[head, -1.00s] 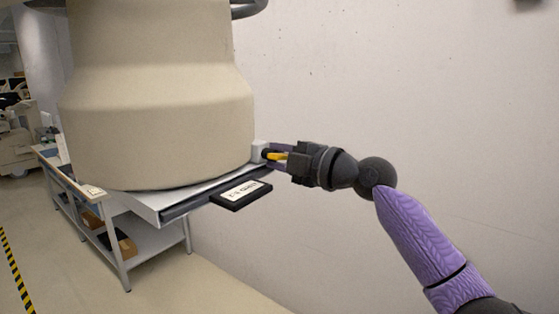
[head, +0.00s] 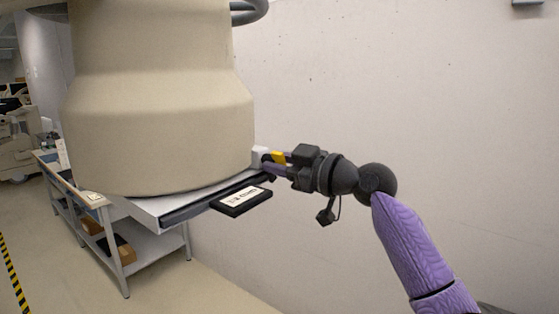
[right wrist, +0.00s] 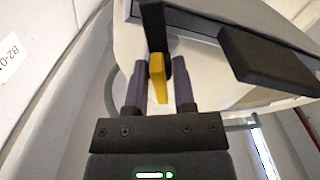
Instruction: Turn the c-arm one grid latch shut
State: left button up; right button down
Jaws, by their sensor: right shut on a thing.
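The c-arm's large beige housing (head: 160,110) fills the left of the head view, with a flat grid tray (head: 165,208) under it. The grid latch is a yellow lever (head: 278,157) at the tray's right end, beside a small white block (head: 260,154). In the right wrist view the yellow lever (right wrist: 158,78) stands between the two purple fingers, on a dark mount. My right gripper (head: 274,162) is shut on the lever; its fingers also show in the wrist view (right wrist: 156,88). My left gripper is not in view.
A black labelled plate (head: 241,201) sticks out from the tray's front edge, just below my right gripper. A grey bench (head: 117,240) with shelves stands behind at the left. A pale wall (head: 400,90) lies behind my right arm.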

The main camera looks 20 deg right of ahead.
jog(key=shift+m+p, duration=0.5)
jog(key=shift+m, duration=1.7)
jog(key=c, duration=0.7)
grip_release()
jog(key=shift+s+d+f, duration=0.15)
jog(key=shift+s+d, duration=0.1)
jog(key=shift+s, duration=0.05)
jog(key=b+v, duration=0.4)
jog(key=v, duration=0.5)
jog(key=shift+s+d+b, duration=0.1)
jog(key=shift+b, duration=0.25)
